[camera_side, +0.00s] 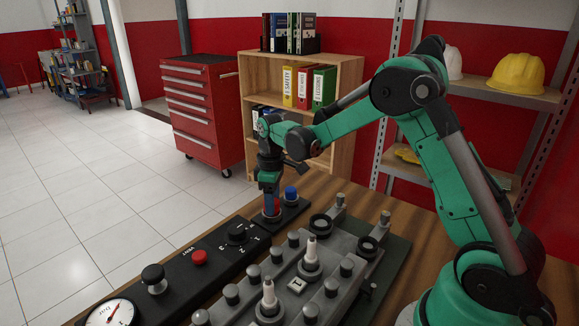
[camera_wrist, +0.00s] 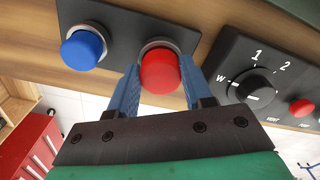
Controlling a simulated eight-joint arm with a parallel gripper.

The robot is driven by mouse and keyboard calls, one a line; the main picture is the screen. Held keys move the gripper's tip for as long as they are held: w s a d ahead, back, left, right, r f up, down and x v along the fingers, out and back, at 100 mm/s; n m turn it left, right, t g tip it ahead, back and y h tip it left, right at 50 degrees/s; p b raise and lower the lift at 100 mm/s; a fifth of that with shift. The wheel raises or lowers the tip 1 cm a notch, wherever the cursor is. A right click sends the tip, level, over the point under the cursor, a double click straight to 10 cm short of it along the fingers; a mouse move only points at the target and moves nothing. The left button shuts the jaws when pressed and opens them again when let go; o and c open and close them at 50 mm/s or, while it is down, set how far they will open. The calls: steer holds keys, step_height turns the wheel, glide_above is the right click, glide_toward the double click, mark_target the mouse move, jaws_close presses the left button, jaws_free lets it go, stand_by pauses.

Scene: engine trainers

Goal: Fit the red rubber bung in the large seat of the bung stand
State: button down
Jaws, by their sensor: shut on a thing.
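The red rubber bung (camera_wrist: 159,72) sits between the blue fingers of my gripper (camera_wrist: 160,78), which is shut on it. A grey ring shows behind the bung, on the black plate of the bung stand (camera_wrist: 118,30). I cannot tell whether the bung is fully down in that seat or just above it. A blue bung (camera_wrist: 83,50) stands in the other seat, to the left in the wrist view. In the side view my gripper (camera_side: 270,203) points down at the stand, beside the blue bung (camera_side: 291,193). The red bung (camera_side: 271,212) shows only slightly there.
A black control panel with a dial (camera_wrist: 252,88) and a red button (camera_wrist: 302,107) lies close beside the stand. A grey engine trainer (camera_side: 300,285) with several posts fills the bench front. A red tool cabinet (camera_side: 203,105) stands beyond the bench.

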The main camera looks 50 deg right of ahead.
steer(key=shift+f, duration=0.1)
stand_by(0.3)
jaws_free()
steer(key=shift+r, duration=3.5)
